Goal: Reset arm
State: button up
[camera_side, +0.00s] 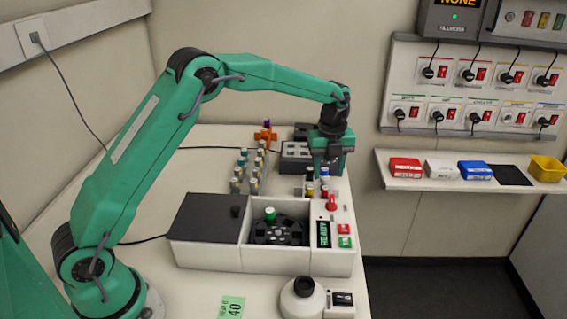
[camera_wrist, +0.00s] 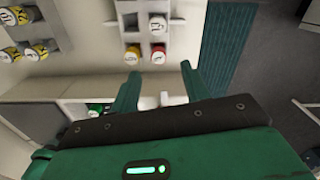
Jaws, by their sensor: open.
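My gripper (camera_side: 328,172) points down above the back right of the bench, with its fingers apart and nothing between them. In the wrist view, the two green fingers (camera_wrist: 158,88) stand apart, and capped vials with red, white and yellow tops (camera_wrist: 157,24) lie beyond the tips. In the side view, the small rack of coloured-cap vials (camera_side: 316,188) is just below and in front of my gripper. How high the fingers are above it is hard to tell. My arm reaches up and across from the left.
A machine (camera_side: 310,262) reading READY has its dark lid (camera_side: 205,219) at left and a green-capped tube (camera_side: 270,214) in its rotor. A vial rack (camera_side: 250,178), orange holder (camera_side: 265,136) and grey block (camera_side: 294,152) stand behind. A round-topped device (camera_side: 303,299) is in front.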

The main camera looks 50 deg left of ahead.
jog(key=shift+s+r+n, duration=0.2)
jog(key=shift+r+n, duration=0.1)
jog(key=shift+r, duration=0.15)
jog(key=s+a+r+n+t, duration=0.2)
jog(key=s+r+n+t, duration=0.1)
jog(key=s+r+n, duration=1)
jog(key=s+a+n+t, duration=0.1)
jog(key=s+n+t, duration=0.1)
jog(key=s+n, duration=0.9)
jog(key=s, duration=1)
jog(key=shift+f+t, duration=0.2)
jog(key=shift+t, duration=0.1)
